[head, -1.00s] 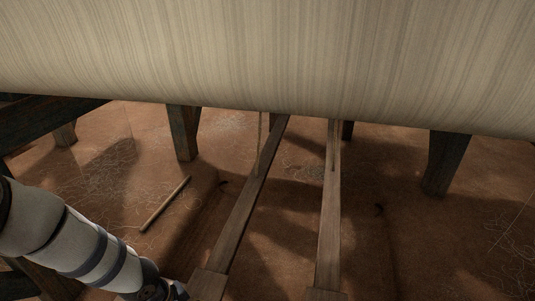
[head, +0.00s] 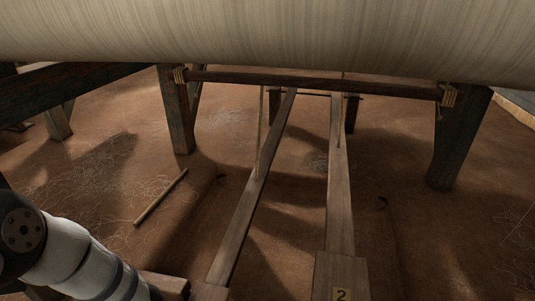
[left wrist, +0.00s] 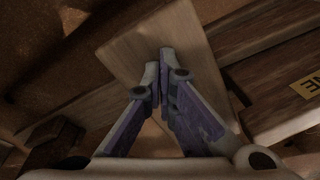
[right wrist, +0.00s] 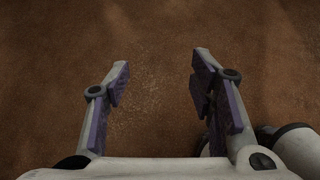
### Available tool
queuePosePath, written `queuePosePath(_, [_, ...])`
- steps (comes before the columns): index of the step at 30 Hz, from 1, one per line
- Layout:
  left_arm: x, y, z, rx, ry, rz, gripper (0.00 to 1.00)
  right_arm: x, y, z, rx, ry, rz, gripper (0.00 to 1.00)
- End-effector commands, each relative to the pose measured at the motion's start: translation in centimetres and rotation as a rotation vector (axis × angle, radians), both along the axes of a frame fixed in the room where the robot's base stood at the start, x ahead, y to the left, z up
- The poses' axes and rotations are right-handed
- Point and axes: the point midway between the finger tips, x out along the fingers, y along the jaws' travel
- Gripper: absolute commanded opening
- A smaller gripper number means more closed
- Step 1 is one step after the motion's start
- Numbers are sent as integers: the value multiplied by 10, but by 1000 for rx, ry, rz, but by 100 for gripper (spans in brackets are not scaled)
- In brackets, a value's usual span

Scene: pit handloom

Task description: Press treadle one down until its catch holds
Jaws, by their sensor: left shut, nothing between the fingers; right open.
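In the head view, treadle one, the left of two long wooden treadles (head: 238,228), runs from under the loom to the bottom edge. The right treadle (head: 340,200) has a wider near end with a yellow "2" tag (head: 341,295). My left arm enters at the lower left; its gripper is out of that view. In the left wrist view my left gripper (left wrist: 160,62) is shut and empty, its tips over a pale wooden board (left wrist: 140,45), probably the treadle's near end. I cannot tell whether they touch. In the right wrist view my right gripper (right wrist: 160,75) is open and empty above bare floor.
A dark crossbar (head: 310,83), lashed at both ends, spans between the loom legs (head: 177,115) (head: 458,140) under the pale cloth roll (head: 270,30). A thin stick (head: 161,196) lies on the earthen floor. The left wrist view also shows a part-cut yellow tag (left wrist: 308,84).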

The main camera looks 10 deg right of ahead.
Motion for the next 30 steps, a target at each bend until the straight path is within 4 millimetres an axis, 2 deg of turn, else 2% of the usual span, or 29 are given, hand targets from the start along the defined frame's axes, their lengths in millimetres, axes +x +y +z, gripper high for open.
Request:
queuePosePath(1, [-6,1,-7,3,13,0,0,0,0,-2,1,3,1,50])
queuePosePath(9, [-6,1,-4,4,13,1,0,0,0,0,1,1,1,50])
queuePosePath(11, [-5,1,3,4,11,2,0,0,0,3,0,-4,0,50])
queuePosePath(15, [-3,2,38,4,5,3,0,4,-1,19,-3,-30,-3,50])
queuePosePath(30, [-1,1,143,2,-1,2,0,29,2,58,-9,-149,-17,50])
